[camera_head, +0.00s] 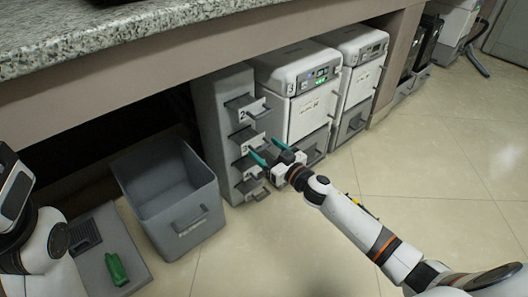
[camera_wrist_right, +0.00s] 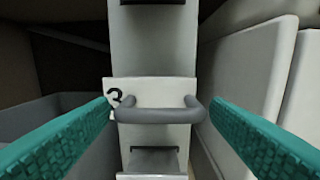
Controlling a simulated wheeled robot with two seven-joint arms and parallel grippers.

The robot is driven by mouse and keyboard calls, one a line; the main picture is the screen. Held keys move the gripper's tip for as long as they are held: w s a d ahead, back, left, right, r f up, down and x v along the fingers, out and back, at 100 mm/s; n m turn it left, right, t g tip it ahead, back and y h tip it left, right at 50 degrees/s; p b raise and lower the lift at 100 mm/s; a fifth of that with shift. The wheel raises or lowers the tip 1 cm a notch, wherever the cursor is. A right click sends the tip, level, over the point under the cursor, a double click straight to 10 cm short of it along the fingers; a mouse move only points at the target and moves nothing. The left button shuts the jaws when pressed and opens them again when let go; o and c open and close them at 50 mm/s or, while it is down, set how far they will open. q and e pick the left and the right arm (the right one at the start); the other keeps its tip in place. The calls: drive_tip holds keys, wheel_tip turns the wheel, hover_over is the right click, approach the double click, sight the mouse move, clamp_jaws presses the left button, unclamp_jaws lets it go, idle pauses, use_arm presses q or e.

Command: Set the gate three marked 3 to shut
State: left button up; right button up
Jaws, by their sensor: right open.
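A tall grey rack (camera_head: 212,115) carries a column of gates with handles and white number plates. In the right wrist view, the white plate marked 3 (camera_wrist_right: 150,87) faces me, with a grey bar handle (camera_wrist_right: 158,116) across it. The handle is in front of my right gripper (camera_wrist_right: 160,108), between its two teal fingers, with a gap on each side. The gripper is open and holds nothing. In the head view, the right gripper (camera_head: 265,150) is at the rack's front, partly hiding the gates there. I cannot tell how far gate three stands out. My left gripper is not visible.
A grey open bin (camera_head: 185,225) stands left of the rack. A green object (camera_head: 116,269) lies on a grey platform. White machines (camera_head: 305,105) stand right of the rack. The granite counter (camera_head: 120,35) overhangs behind. The tiled floor at right is clear.

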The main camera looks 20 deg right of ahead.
sight(256, 142)
drive_tip(key=shift+x, duration=0.8)
drive_tip(key=shift+c, duration=0.3)
drive_tip(key=c, duration=1.1)
drive_tip(key=x, duration=0.6)
drive_tip(key=shift+w+r, duration=0.1)
drive_tip(key=shift+w, duration=0.05)
drive_tip(key=o, duration=1.2)
drive_tip(key=shift+c, duration=0.2)
drive_tip(key=shift+a, duration=0.1)
